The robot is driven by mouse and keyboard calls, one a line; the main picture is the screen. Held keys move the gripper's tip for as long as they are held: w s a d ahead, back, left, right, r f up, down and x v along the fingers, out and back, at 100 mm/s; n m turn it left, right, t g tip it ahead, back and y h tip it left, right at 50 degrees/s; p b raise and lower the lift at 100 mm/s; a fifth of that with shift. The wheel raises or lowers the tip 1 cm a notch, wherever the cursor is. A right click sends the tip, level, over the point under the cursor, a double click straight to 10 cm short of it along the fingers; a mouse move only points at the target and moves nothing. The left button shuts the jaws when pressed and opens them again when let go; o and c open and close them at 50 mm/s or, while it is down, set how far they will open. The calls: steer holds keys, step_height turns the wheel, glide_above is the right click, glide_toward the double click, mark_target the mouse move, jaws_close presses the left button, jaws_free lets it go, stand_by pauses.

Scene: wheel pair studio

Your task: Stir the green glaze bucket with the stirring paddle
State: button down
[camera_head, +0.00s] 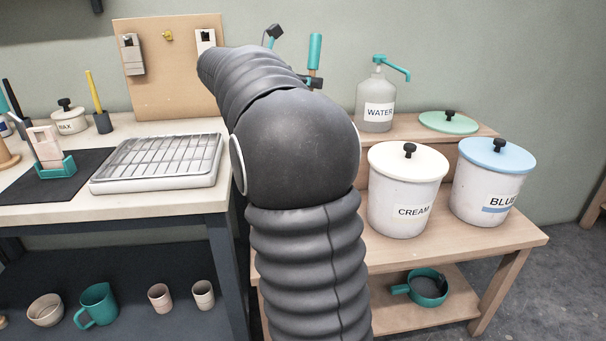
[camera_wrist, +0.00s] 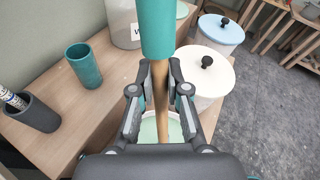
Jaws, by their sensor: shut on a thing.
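My gripper (camera_wrist: 160,84) is shut on the wooden shaft of the stirring paddle (camera_wrist: 159,108), below its teal handle. The handle (camera_head: 315,52) stands nearly upright behind my arm in the head view. Below my gripper in the wrist view, pale green glaze and a white rim show, part of the green glaze bucket (camera_wrist: 176,128). The paddle's lower end is hidden by my gripper, so I cannot tell how deep it reaches. My arm hides the bucket in the head view. A pale green lid (camera_head: 448,122) lies on the raised back shelf.
The lidded cream bucket (camera_head: 406,190) stands beside the green bucket, with the lidded blue bucket (camera_head: 492,180) further right. A water bottle (camera_head: 375,105) stands on the back shelf. A teal cup (camera_wrist: 84,66) and dark holder (camera_wrist: 34,113) stand left in the wrist view.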

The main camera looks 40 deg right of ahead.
mark_target(311, 63)
steer(key=shift+r, duration=2.15)
